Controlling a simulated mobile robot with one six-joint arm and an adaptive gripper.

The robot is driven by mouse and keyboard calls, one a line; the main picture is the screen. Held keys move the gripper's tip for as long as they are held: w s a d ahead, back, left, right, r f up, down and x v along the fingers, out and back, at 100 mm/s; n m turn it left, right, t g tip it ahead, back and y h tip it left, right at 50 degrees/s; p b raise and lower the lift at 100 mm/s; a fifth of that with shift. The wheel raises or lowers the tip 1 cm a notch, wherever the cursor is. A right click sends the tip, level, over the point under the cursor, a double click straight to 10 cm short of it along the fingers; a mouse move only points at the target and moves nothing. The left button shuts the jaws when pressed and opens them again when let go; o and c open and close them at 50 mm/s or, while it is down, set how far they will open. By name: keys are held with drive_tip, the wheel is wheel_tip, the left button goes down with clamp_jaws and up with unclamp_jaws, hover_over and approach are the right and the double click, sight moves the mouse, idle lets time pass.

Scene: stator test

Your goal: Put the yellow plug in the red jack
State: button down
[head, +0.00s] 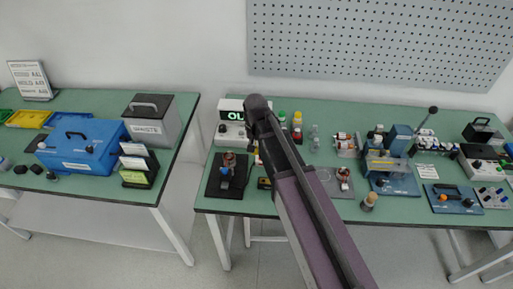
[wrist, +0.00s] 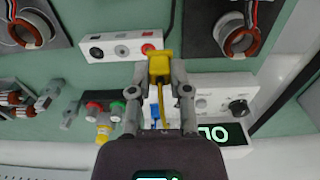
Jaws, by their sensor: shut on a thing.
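My gripper (wrist: 160,72) is shut on the yellow plug (wrist: 160,62), with one finger on each side of it. A yellow lead runs from the plug back between the fingers. The red jack (wrist: 147,49) is at the right end of a white box (wrist: 112,52), beside a grey and a black jack. The plug's front end is just right of and below the red jack in the wrist view. I cannot tell the height gap between them. In the head view my arm hides the gripper and most of the box.
A tester (head: 232,133) with a lit display reading "OL" stands at the back left of the right table. A blue plug (wrist: 155,116) is near it. Stators with copper coils (wrist: 242,40) lie on dark and grey mats. Coloured-cap bottles (wrist: 102,112) stand close by.

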drive_tip(key=w+d, duration=0.2)
drive_tip(key=w, duration=0.1)
idle(0.4)
drive_tip(key=shift+f, duration=0.15)
drive_tip(key=shift+f+b, duration=2)
drive_tip(key=shift+b, duration=0.15)
drive_tip(key=shift+f+b, duration=1.15)
idle(1.4)
drive_tip(key=c, duration=0.5)
unclamp_jaws()
